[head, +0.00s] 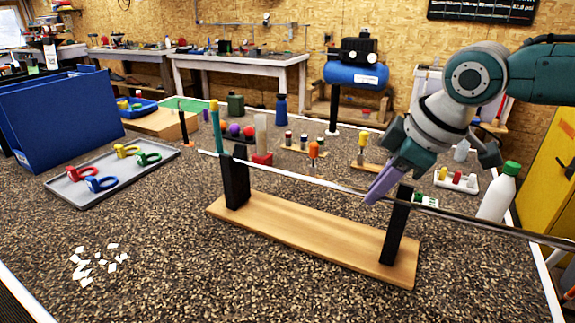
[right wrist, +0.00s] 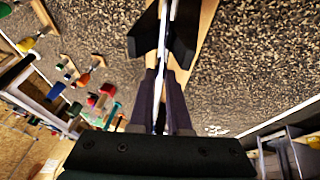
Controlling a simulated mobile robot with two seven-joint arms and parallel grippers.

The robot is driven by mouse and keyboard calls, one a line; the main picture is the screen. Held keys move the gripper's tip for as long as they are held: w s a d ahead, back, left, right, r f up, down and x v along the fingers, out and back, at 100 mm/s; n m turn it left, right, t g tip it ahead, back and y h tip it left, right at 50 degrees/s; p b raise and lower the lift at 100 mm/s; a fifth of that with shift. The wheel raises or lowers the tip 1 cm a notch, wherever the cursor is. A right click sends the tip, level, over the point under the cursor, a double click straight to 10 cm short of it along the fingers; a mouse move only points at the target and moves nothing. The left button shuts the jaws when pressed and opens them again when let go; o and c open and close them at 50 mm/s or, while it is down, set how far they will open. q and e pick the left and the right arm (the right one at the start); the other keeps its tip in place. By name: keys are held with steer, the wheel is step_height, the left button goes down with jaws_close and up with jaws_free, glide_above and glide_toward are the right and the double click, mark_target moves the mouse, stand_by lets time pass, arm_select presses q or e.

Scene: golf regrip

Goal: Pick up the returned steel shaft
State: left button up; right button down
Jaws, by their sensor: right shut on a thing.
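The steel shaft (head: 310,179) is a long thin silver rod. It lies across two black upright posts on a wooden base board (head: 300,232) and runs past the right edge of the head view. It appears to sit at the post tops. My right gripper (head: 376,194) has come down from above and is shut on the shaft just left of the right post (head: 397,225). In the right wrist view its fingers (right wrist: 160,112) close around the shaft (right wrist: 163,25), with a black post (right wrist: 146,38) ahead. My left gripper is not in view.
A grey tray (head: 75,197) with coloured clamps and a blue bin (head: 55,115) stand at left. A white bottle with a green cap (head: 497,197) stands right, near the shaft. Several small tools stand behind the board. White scraps (head: 85,270) lie front left; the front is otherwise clear.

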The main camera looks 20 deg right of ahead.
stand_by(0.3)
steer(key=shift+r, duration=0.55)
step_height(320, 180, up, 19)
